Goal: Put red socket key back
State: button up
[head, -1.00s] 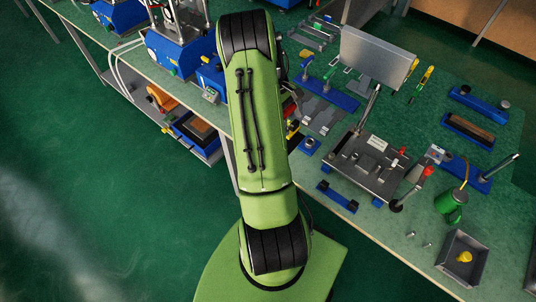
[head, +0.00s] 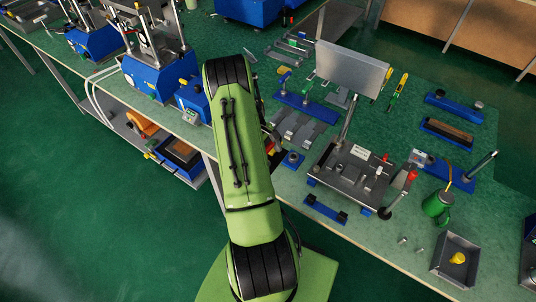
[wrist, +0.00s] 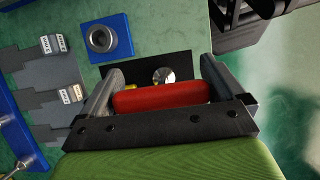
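In the wrist view the red handle of the socket key (wrist: 160,96) lies crosswise between the two fingers of my gripper (wrist: 161,85). Its ends meet the inner faces of both fingers, so the gripper looks shut on it. A shiny round metal part (wrist: 163,76) shows just beyond the handle; I cannot tell whether it belongs to the key. A blue block with a round metal-rimmed hole (wrist: 103,39) is on the bench ahead and left of the gripper; it also shows in the head view (head: 292,160). My arm hides the gripper in the head view.
A black plate (wrist: 182,63) lies beneath the gripper, with a small yellow thing (wrist: 131,86) near it. Grey flat tools (wrist: 40,85) lie to the left. A press fixture (head: 350,175) stands right of the blue block. The bench edge is close to my arm.

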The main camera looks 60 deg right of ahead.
jog(key=p+v, duration=0.1)
jog(key=v, duration=1.1)
jog(key=shift+r, duration=0.25)
jog(key=w+a+r+t+h, duration=0.15)
jog(key=w+a+r, duration=0.25)
jog(key=a+r, duration=0.45)
jog(key=w+a+r+t+h, duration=0.1)
jog(key=w+a+r+t, duration=0.2)
jog(key=a+r, duration=0.55)
jog(key=s+a+r+t, duration=0.1)
jog(key=s+a+t, duration=0.1)
jog(key=a, duration=0.4)
jog(key=s+a+r+n+t+y, duration=0.1)
jog(key=s+a+r, duration=0.1)
jog(key=s+a, duration=0.3)
jog(key=s+a+r+t, duration=0.1)
jog(key=s+a, duration=0.3)
jog(key=a, duration=0.5)
jog(key=shift+s+r+n+t+y, duration=0.2)
jog(key=shift+r+n+t+y, duration=0.2)
jog(key=shift+t, duration=0.45)
